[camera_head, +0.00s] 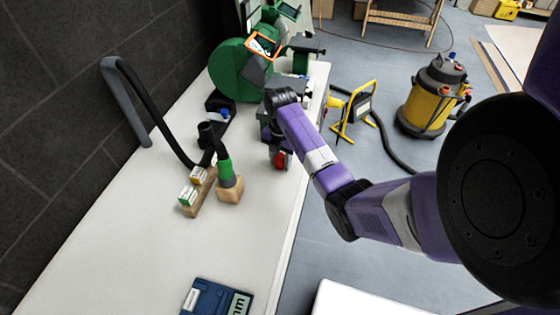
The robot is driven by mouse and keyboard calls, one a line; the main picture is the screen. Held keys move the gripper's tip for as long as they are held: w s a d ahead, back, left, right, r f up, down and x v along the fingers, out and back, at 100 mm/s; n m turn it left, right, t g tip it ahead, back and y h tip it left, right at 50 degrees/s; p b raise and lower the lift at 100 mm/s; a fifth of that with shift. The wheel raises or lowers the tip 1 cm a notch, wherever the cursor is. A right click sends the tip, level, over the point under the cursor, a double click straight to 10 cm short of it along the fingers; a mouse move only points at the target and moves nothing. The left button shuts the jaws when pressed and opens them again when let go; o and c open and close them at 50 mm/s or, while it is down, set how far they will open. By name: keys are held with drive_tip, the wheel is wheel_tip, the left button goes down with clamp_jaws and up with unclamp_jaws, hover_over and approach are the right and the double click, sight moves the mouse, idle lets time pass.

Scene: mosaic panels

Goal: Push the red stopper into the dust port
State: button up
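My purple and black arm reaches in from the right over the bench, and its wrist bends down beside the green machine. My gripper (280,157) points down near the bench's right edge. A red piece, which looks like the stopper (280,160), shows at the fingertips. It is small in this view, and I cannot tell whether the fingers are closed on it or only next to it. The green machine (229,70) with a round housing stands at the back of the bench. I cannot make out a dust port opening.
On the light bench (105,220), a black hose (160,120) leads to a green-collared fitting on a wooden block (229,190). Small boxes (188,195) stand to its left. A blue case (215,298) lies in front. A yellow vacuum (433,95) stands on the floor.

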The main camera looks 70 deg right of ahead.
clamp_jaws()
drive_tip(key=shift+r, duration=0.1)
